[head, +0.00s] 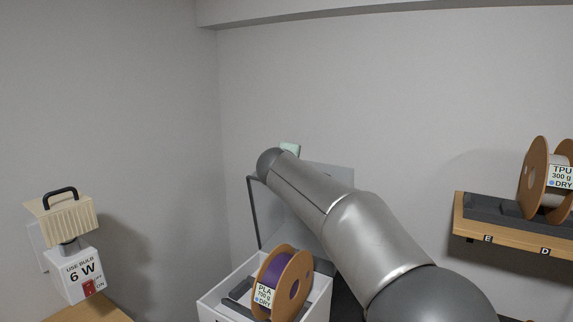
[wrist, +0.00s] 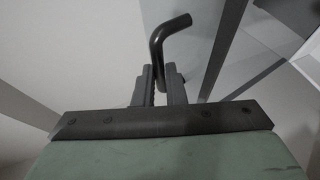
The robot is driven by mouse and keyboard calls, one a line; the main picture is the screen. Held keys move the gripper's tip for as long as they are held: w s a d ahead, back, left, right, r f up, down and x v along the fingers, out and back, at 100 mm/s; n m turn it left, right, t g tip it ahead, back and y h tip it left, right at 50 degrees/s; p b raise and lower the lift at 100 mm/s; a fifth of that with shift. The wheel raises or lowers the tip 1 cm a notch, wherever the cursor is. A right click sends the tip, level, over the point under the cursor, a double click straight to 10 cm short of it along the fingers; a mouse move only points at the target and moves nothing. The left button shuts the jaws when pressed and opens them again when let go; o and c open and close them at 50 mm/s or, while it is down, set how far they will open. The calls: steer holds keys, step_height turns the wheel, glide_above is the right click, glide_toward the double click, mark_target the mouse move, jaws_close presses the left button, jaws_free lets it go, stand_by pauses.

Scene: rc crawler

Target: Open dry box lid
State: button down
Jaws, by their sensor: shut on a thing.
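The white dry box (head: 212,307) stands at the bottom centre of the head view, open at the top. Its grey, see-through lid (head: 273,222) with a dark edge stands steeply raised behind it, partly covered by my arm. In the wrist view, my gripper (wrist: 159,78) is shut on a dark bent handle (wrist: 169,32), which rises from between the fingers and bends right. The lid's clear panels and dark edges (wrist: 228,50) show beyond it. In the head view, the fingers and handle are hidden behind my arm.
A spool of purple filament (head: 274,274) labelled PLA sits in the box. A lamp (head: 66,220) on a white "6 W" base stands at left. A wooden shelf (head: 520,236) at right holds a TPU spool (head: 537,178). The wall lies behind the lid.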

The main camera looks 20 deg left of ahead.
steer(key=shift+w+r+p, duration=0.3)
steer(key=shift+w+r, duration=0.15)
steer(key=shift+r, duration=0.3)
steer(key=shift+d+r, duration=0.1)
steer(key=c, duration=1.5)
jaws_free()
steer(key=shift+w, duration=0.15)
steer(key=shift+f, duration=0.2)
steer(key=shift+f, duration=0.15)
